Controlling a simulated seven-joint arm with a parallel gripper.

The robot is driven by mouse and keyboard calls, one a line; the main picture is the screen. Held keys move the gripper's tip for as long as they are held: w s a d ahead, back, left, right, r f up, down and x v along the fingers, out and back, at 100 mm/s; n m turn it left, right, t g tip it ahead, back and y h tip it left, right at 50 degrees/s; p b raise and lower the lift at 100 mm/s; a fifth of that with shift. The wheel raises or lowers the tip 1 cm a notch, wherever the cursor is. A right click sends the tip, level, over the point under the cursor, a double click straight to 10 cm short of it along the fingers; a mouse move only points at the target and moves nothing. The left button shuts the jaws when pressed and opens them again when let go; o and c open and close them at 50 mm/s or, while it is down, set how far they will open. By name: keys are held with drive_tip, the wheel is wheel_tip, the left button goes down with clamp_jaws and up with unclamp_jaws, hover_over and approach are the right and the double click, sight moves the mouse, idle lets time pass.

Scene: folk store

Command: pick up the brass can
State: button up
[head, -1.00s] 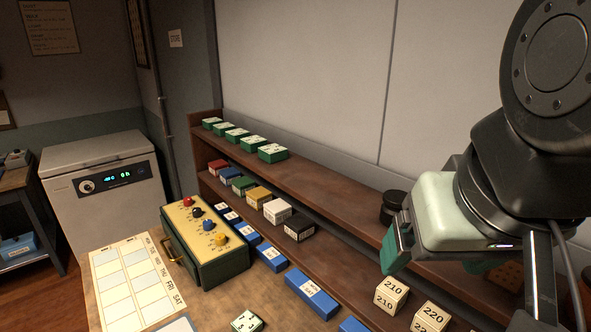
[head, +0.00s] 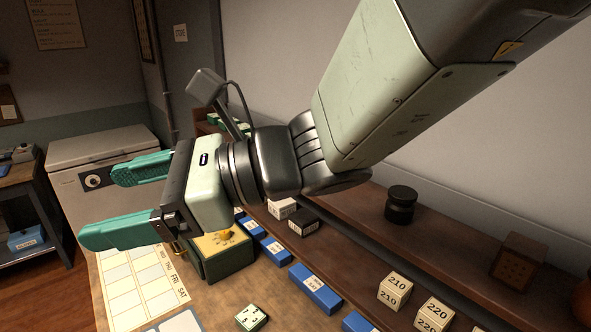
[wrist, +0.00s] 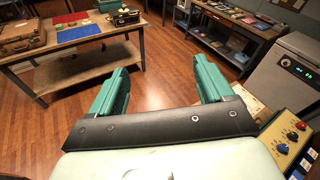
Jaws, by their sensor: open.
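I cannot make out a brass can in either view. My gripper (head: 98,206) is open and empty, with its two green fingers spread and pointing left above the calendar sheet. My arm hides part of the shelves in the head view.
A dark lidded jar (head: 400,203) and a brown perforated block (head: 518,261) stand on the upper shelf. Blue boxes (head: 316,289) and white numbered cubes (head: 395,291) sit lower. A knobbed case (wrist: 291,136) is near. Tables (wrist: 75,68) stand across the floor.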

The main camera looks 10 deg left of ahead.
drive_tip(key=f+m, duration=0.1)
drive_tip(key=f, duration=1.4)
drive_tip(key=w+a+f+m+y, duration=0.1)
drive_tip(key=f, duration=1.4)
drive_tip(key=w+a+f+m+y, duration=0.1)
drive_tip(key=f, duration=1.4)
drive_tip(key=shift+f+t, duration=0.1)
drive_tip(key=shift+t, duration=0.2)
drive_tip(key=shift+a+f, duration=0.2)
drive_tip(key=shift+s+a, duration=0.2)
drive_tip(key=shift+a, duration=0.95)
drive_tip(key=shift+s+a, duration=0.2)
drive_tip(key=shift+a, duration=0.95)
drive_tip(key=c, duration=1.1)
